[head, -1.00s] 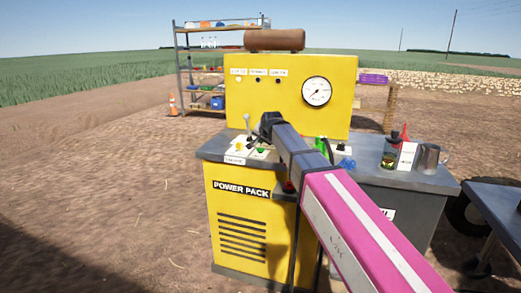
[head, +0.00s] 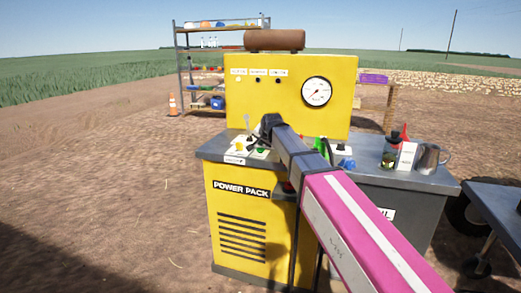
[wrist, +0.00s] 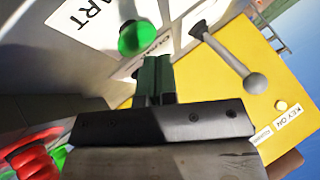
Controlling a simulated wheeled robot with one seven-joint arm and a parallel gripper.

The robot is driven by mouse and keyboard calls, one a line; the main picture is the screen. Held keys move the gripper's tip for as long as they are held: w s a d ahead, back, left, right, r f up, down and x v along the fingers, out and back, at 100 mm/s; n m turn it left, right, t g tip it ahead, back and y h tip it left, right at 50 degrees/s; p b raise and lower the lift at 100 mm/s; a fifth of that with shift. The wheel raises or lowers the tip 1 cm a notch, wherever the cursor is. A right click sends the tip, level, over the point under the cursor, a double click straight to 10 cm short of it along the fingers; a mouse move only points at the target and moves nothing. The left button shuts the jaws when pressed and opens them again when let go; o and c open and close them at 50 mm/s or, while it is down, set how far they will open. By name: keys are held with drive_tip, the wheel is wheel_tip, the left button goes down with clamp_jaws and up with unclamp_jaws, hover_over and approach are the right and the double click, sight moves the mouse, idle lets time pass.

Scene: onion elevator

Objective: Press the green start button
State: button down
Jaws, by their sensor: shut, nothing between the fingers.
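The green start button (wrist: 137,38) is a round domed cap beside a white START label (wrist: 90,20) in the wrist view. In the head view, the button (head: 261,150) is a small green spot on top of the yellow power pack (head: 240,215). My gripper (wrist: 156,62) is shut and empty. Its dark fingertips are close to the button, just below and right of it in the wrist view. I cannot tell whether they touch it. In the head view the fingers are small and hard to make out.
A lever with a grey ball end (wrist: 255,83) stands close to the fingers. A yellow panel with a gauge (head: 316,91) rises behind. A bottle (head: 390,153) and a metal jug (head: 429,158) stand on the right counter.

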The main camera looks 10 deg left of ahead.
sight(262, 148)
drive_tip(key=shift+f, duration=0.6)
idle(0.5)
drive_tip(key=shift+r, duration=1)
drive_tip(key=shift+r, duration=0.15)
drive_tip(key=shift+r, duration=2.4)
